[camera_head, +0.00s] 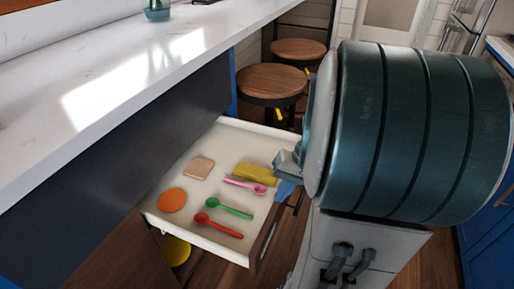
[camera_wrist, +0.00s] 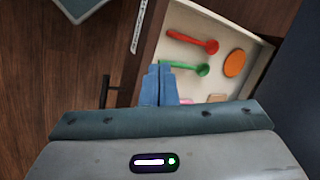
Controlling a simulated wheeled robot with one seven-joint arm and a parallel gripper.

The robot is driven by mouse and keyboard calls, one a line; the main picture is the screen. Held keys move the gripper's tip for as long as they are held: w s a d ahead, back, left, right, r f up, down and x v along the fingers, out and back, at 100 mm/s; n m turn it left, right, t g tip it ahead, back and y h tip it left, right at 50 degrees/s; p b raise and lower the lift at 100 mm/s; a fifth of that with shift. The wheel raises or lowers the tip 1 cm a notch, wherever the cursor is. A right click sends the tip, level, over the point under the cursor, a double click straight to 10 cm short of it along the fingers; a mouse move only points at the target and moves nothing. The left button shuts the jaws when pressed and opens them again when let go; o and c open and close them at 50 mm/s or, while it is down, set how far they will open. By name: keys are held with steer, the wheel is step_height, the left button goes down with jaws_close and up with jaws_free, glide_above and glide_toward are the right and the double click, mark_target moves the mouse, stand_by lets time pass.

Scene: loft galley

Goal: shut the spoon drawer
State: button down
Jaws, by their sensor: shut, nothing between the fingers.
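The spoon drawer (camera_head: 216,234) stands pulled out from under the white counter. In it lie a red spoon (camera_head: 217,225), a green spoon (camera_head: 229,208) and a pink spoon (camera_head: 245,185). My gripper (camera_head: 286,188) is at the drawer's front at the right, partly hidden by my arm. In the wrist view the blue fingertips (camera_wrist: 158,84) are together and empty, over the drawer's front edge. I cannot tell whether they touch it. The drawer's dark handle (camera_wrist: 108,90) is beside them on the outer side.
The drawer also holds an orange disc (camera_head: 171,200), a tan block (camera_head: 199,168) and a yellow block (camera_head: 255,174). A yellow round thing (camera_head: 176,251) shows below the drawer. Stools (camera_head: 270,82) stand behind it. The white counter (camera_head: 130,70) runs along the left.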

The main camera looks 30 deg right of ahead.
steer(key=s+d+f+m+t+y+b, duration=0.1)
steer(key=s+d+f+m+t, duration=0.15)
steer(key=d, duration=0.55)
steer(key=s+d+f+m+t, duration=0.1)
steer(key=d+m+t, duration=0.25)
steer(key=d, duration=0.45)
steer(key=shift+n+y, duration=0.3)
steer(key=shift+n, duration=0.3)
steer(key=x, duration=0.4)
steer(key=r+b+x, duration=0.1)
steer(key=x, duration=0.3)
steer(key=w+b+x, duration=0.1)
steer(key=x, duration=0.3)
steer(key=shift+w+a+r, duration=0.15)
steer(key=shift+w+a, duration=0.05)
steer(key=shift+a, duration=0.3)
steer(key=shift+w+a, duration=0.3)
steer(key=shift+w, duration=0.1)
